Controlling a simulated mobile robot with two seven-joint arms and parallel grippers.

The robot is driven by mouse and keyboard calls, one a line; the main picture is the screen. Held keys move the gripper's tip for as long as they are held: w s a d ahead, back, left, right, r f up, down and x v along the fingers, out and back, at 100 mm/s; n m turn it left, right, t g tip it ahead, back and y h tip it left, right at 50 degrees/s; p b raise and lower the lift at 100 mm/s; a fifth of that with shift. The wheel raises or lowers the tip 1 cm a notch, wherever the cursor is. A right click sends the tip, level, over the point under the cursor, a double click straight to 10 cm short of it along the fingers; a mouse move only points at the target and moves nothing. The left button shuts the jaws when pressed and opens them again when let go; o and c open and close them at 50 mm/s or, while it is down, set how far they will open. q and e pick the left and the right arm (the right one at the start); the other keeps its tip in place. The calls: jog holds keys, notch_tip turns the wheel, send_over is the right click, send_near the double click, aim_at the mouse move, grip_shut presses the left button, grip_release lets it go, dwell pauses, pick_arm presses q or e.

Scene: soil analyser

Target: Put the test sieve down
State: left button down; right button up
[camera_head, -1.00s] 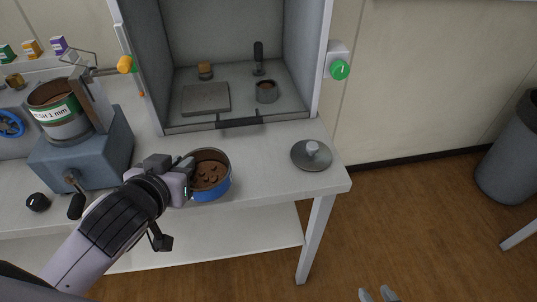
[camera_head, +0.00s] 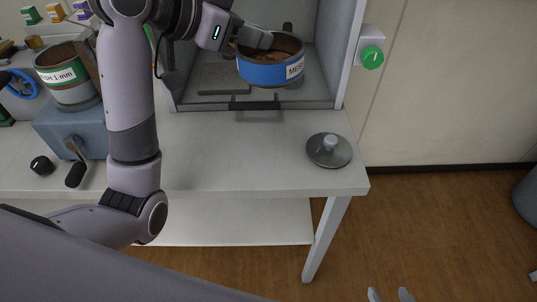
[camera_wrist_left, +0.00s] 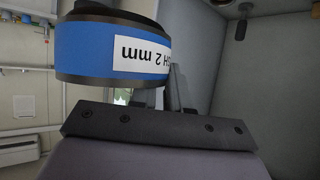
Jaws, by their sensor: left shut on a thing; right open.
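The test sieve (camera_head: 268,73) is a round pan with a blue band and a white mesh label, with brown soil inside. The fingers (camera_wrist_left: 165,88) are partly hidden behind the gripper body. My right gripper (camera_head: 390,295) shows only its tips at the bottom edge, apart and empty.
A grey plate (camera_head: 222,78) lies on the cabinet floor, partly hidden by the sieve. A metal lid with a knob (camera_head: 329,150) lies at the table's right. A green-banded sieve (camera_head: 68,78) sits on a blue-grey machine at left. The table's middle (camera_head: 225,150) is clear.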

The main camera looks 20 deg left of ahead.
pick_arm(q)
notch_tip(320, 180, down, 15)
jog(key=shift+d+b, duration=0.1)
jog(key=shift+b, duration=0.95)
jog(key=shift+f, duration=0.2)
jog(key=shift+f+b, duration=0.3)
jog(key=shift+f, duration=1.85)
jog(key=c, duration=1.1)
grip_release()
jog(key=shift+p+v, duration=0.4)
jog(key=shift+v, duration=5.65)
